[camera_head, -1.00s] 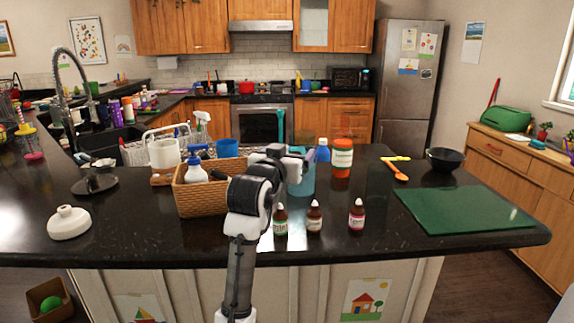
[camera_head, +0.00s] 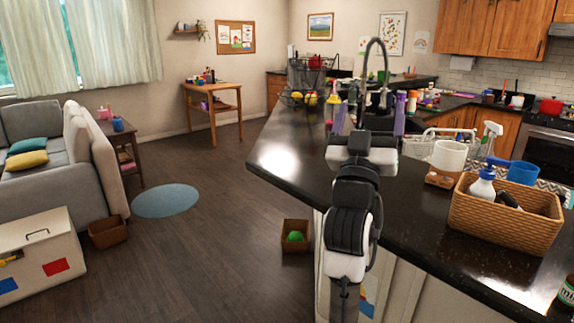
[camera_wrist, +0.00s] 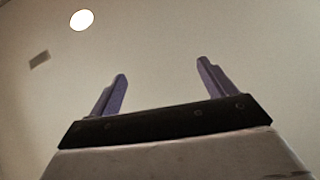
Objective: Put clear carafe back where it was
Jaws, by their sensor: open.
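I cannot make out a clear carafe in either current view. My gripper (camera_head: 369,112) is raised in front of the black counter (camera_head: 290,150) in the head view, its two purple fingers spread apart. In the wrist view my gripper (camera_wrist: 163,82) is open with nothing between the fingers.
A wicker basket (camera_head: 505,215) holding a pump bottle stands on the counter at right, near a white mug (camera_head: 447,158). A tall faucet (camera_head: 376,60) rises behind my gripper. A small box (camera_head: 295,240) with a green ball sits on the floor. Open floor lies left.

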